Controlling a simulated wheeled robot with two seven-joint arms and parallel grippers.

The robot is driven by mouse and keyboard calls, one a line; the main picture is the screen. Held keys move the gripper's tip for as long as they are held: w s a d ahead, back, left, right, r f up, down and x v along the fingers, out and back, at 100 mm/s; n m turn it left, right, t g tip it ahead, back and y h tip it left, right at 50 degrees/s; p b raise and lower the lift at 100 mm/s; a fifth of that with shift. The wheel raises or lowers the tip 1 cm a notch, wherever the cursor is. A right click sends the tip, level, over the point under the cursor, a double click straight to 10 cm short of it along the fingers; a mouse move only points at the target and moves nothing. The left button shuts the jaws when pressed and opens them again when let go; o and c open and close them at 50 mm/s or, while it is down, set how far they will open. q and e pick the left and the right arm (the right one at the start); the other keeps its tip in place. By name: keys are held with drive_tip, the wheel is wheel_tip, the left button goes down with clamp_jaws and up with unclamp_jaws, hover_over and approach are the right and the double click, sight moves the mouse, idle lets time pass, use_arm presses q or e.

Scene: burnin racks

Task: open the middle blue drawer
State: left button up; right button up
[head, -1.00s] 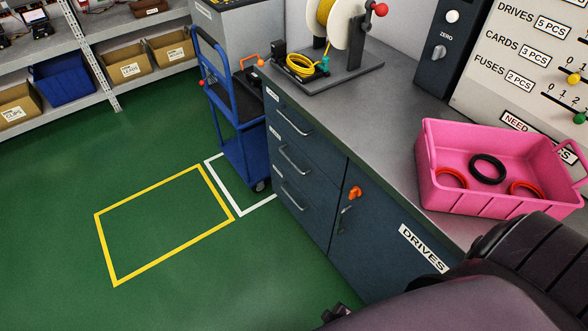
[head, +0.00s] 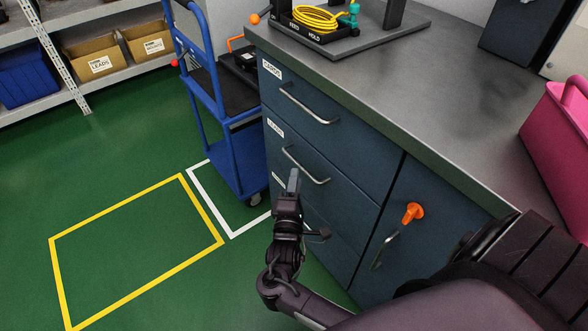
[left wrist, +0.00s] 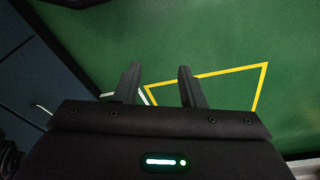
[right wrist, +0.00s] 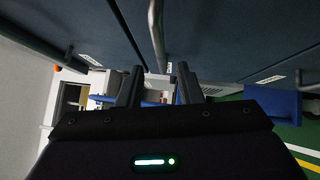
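The middle blue drawer (head: 342,207) is in the dark blue cabinet under the grey worktop, and it is shut. Its bar handle (head: 310,172) slants across its front. My right gripper (head: 293,180) is at the left part of this handle in the head view. In the right wrist view my right gripper (right wrist: 158,82) has its fingers apart, and a metal bar handle (right wrist: 157,35) lies in line with the gap; I cannot tell whether they touch it. My left gripper (left wrist: 158,84) is open and empty over the green floor, and is outside the head view.
The top drawer (head: 300,98) and a door with an orange knob (head: 413,212) adjoin the middle drawer. A blue trolley (head: 238,150) stands close at the cabinet's left. Green floor with a yellow outline (head: 140,205) is clear in front. A pink crate (head: 560,130) is on the worktop.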

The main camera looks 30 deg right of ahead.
sight(298, 162)
drive_tip(key=x, duration=0.6)
drive_tip(key=shift+w+b, duration=0.1)
drive_tip(key=shift+b, duration=0.3)
drive_tip(key=shift+c, duration=0.4)
clamp_jaws()
drive_tip(key=shift+f, duration=0.1)
